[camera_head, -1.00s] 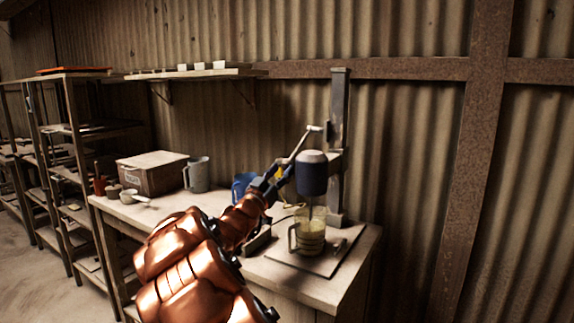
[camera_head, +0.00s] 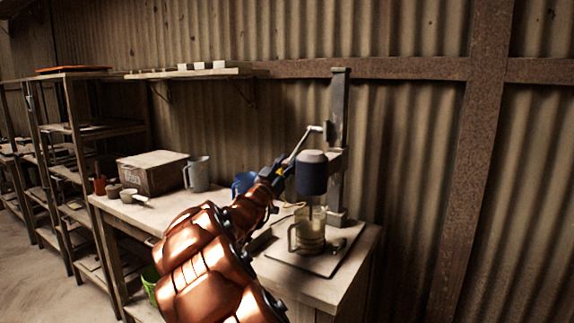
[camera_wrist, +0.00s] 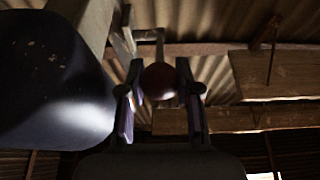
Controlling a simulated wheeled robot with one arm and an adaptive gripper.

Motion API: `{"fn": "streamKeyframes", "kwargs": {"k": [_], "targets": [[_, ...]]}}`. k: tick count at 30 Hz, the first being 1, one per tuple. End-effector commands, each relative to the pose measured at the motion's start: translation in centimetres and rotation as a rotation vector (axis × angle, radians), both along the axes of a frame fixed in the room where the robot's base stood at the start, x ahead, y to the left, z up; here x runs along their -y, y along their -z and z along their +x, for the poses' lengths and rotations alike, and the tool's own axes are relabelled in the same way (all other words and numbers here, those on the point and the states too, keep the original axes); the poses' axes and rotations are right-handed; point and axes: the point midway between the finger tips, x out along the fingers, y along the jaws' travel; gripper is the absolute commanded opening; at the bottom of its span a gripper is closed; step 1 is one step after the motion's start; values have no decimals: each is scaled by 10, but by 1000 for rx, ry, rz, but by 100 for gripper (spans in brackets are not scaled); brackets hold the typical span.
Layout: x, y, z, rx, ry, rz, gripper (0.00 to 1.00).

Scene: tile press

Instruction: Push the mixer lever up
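The mixer has a dark blue motor head (camera_head: 311,174) with a pale top on a grey upright post (camera_head: 338,140). Its lever (camera_head: 301,144) slants down and left from a pivot near the post. A clear jug (camera_head: 308,232) stands under the head. My gripper (camera_head: 280,170) is at the lever's lower end, left of the head. In the wrist view, my gripper (camera_wrist: 160,98) has its fingers apart, with the dark round lever knob (camera_wrist: 159,81) between or just beyond their tips. Contact with the knob cannot be told. The motor head (camera_wrist: 50,80) fills the left side there.
The workbench (camera_head: 318,289) holds a wooden box (camera_head: 153,172), a grey jug (camera_head: 197,174) and a blue container (camera_head: 243,183) behind my arm. A wall shelf (camera_head: 195,73) is above. A green bucket (camera_head: 150,284) sits below at left. Corrugated wall closes the back.

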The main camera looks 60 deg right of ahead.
Motion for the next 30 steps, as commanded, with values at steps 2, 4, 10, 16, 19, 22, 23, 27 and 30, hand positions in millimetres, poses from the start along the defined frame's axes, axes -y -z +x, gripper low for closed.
{"fn": "streamKeyframes", "kwargs": {"k": [2, 4, 10, 16, 19, 22, 23, 27, 30], "targets": [[0, 0, 0, 0, 0, 0, 18], [0, 0, 0, 0, 0, 0, 10], [0, 0, 0, 0, 0, 0, 0], [0, 0, 0, 0, 0, 0, 0], [0, 0, 0, 0, 0, 1, 0], [0, -2, -1, -1, 1, 7, 0], [0, -3, -1, -1, 2, 10, 0], [2, -9, -6, 0, 10, 35, 0], [3, -15, -11, -1, 19, 62, 0]]}}
